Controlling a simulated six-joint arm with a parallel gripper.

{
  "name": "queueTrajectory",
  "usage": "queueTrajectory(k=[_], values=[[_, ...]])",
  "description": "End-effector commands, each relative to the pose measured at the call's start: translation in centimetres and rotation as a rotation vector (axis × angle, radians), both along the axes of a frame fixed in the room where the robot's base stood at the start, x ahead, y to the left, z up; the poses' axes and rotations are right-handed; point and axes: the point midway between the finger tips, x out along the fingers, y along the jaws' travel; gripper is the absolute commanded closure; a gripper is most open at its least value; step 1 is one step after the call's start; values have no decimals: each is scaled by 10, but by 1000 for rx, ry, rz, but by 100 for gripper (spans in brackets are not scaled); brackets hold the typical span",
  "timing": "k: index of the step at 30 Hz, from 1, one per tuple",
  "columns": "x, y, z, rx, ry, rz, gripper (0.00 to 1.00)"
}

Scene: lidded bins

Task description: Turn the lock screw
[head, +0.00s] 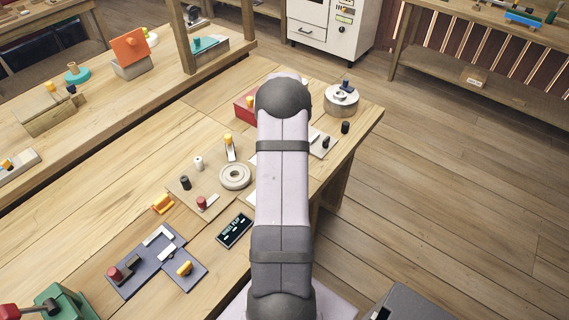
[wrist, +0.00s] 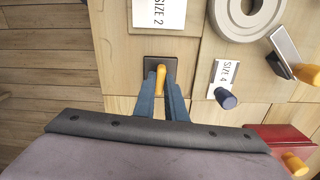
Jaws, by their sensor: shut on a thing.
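In the wrist view, a yellow handle (wrist: 160,77) stands on a small dark square plate (wrist: 183,67) on the table. It looks like the lock screw's handle, but I cannot see any thread. My gripper (wrist: 161,88) has its two blue fingers on either side of the handle and is shut on it. The fingers hide the handle's sides and part of the plate. In the head view, my arm covers the gripper and this handle.
Near the gripper are a "SIZE 2" card (wrist: 160,14), a "SIZE 4" card with a navy knob (wrist: 227,98), a grey ring (wrist: 245,15) and a red box (wrist: 280,138). A round metal pot (head: 342,100) stands near the table's far corner. The floor lies beyond the table edge.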

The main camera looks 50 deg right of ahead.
Motion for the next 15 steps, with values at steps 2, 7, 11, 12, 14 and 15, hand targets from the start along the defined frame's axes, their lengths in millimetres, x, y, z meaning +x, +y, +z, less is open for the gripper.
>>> queueTrajectory(k=[2,7,11,12,14,15], values=[[1,0,1,-1,-2,38,100],[1,-1,1,-1,-2,92,100],[1,-1,1,-2,-2,111,100],[1,-1,1,-2,-2,114,100],[1,-1,1,-2,-2,117,100],[1,-1,1,-2,-2,118,100]])
